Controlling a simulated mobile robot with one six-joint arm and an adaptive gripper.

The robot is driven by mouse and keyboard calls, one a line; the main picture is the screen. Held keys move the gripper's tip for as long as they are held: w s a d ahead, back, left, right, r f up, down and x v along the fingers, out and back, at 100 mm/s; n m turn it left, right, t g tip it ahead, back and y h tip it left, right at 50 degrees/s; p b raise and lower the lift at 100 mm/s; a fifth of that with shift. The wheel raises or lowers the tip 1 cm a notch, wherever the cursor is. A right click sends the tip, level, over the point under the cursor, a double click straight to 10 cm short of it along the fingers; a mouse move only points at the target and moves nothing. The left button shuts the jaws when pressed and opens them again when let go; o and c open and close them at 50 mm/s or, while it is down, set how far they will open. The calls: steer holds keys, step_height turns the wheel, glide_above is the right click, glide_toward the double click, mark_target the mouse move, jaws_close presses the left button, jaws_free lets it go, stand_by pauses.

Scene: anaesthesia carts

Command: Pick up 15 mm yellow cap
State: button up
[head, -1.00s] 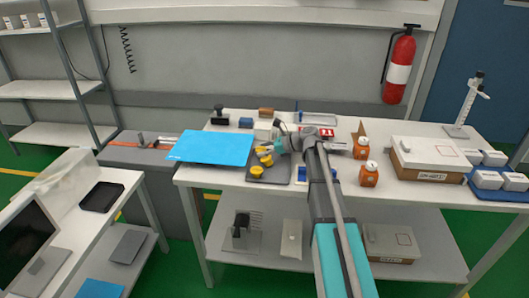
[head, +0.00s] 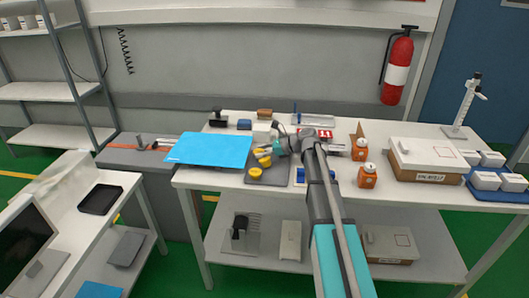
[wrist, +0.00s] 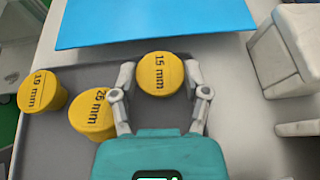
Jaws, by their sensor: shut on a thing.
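The yellow cap marked 15 mm (wrist: 160,74) is between the fingertips of my gripper (wrist: 160,84) in the wrist view. The fingers are closed on its two sides, and its label faces up. Whether it touches the tray below is hard to tell. Two other yellow caps are on the grey tray (wrist: 60,150). One (wrist: 92,112), with a label like 25 mm, is just left of my left finger. The other (wrist: 42,90), with a label like 19 mm, is farther left. In the head view my gripper (head: 268,150) is small at the tray's back.
A blue sheet (wrist: 155,22) lies just beyond the cap, and shows left of the tray in the head view (head: 208,149). A white box-like object (wrist: 288,52) stands right of my gripper. Orange bottles (head: 367,176) and a carton (head: 430,160) stand farther right.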

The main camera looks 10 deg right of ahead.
steer(key=shift+r+p, duration=1.1)
steer(key=shift+r, duration=0.2)
steer(key=s+r+p, duration=0.1)
steer(key=r+p, duration=0.1)
steer(key=s+r+p, duration=0.4)
steer(key=shift+a+r+p, duration=0.15)
steer(key=shift+r+p, duration=0.1)
steer(key=shift+p, duration=0.05)
steer(key=s+r+p, duration=0.3)
steer(key=s, duration=0.6)
steer(key=shift+a+r+p, duration=0.2)
steer(key=shift+r+p, duration=0.15)
steer(key=shift+r, duration=0.05)
